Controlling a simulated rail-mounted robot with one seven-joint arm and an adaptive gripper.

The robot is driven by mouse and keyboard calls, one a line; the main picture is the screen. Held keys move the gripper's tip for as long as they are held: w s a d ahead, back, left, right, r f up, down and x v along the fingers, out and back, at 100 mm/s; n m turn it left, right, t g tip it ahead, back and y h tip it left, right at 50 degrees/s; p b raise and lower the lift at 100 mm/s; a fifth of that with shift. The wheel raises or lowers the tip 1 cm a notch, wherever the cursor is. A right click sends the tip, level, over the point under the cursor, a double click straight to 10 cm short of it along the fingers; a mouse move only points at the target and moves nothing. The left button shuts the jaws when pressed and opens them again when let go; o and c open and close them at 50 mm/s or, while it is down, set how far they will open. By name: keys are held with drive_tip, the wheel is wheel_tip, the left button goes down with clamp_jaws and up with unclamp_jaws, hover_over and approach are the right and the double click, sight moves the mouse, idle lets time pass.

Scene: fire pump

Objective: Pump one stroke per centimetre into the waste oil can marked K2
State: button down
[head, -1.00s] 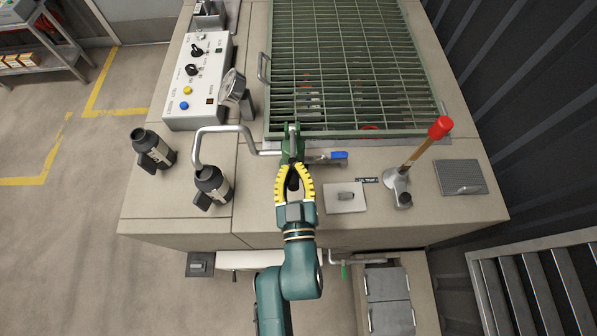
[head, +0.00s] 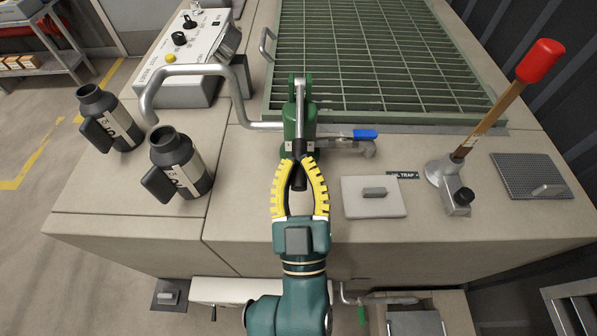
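A green hand pump (head: 301,124) stands on the bench top with a grey lever that ends in a black grip (head: 298,176). My gripper (head: 297,162) has yellow fingers; their tips close in on the black grip from both sides and seem to hold it. A bent grey spout pipe (head: 190,70) runs left from the pump.
A blue-handled valve (head: 364,136) sits right of the pump. A square lidded plate (head: 374,196) is beside the trap label. A red-knobbed lever (head: 540,60) rises at the right. Behind are a green grating (head: 380,70) and a control box (head: 182,60).

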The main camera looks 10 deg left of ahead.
drive_tip(key=shift+f+b, duration=0.45)
drive_tip(key=shift+f, duration=0.3)
drive_tip(key=shift+r, duration=0.1)
drive_tip(key=r, duration=0.1)
drive_tip(key=r+p, duration=0.1)
drive_tip(key=r, duration=0.1)
drive_tip(key=s+r+p, duration=0.1)
drive_tip(key=shift+a+r, duration=0.25)
drive_tip(key=shift+a, duration=0.1)
drive_tip(key=f, duration=0.1)
drive_tip(key=s+f+b, duration=0.1)
drive_tip(key=b, duration=0.1)
drive_tip(key=shift+s+d+f, duration=0.2)
drive_tip(key=shift+s+f, duration=0.05)
drive_tip(key=shift+f, duration=0.15)
drive_tip(key=b+v, duration=0.3)
drive_tip(key=v, duration=0.4)
drive_tip(key=shift+s, duration=0.35)
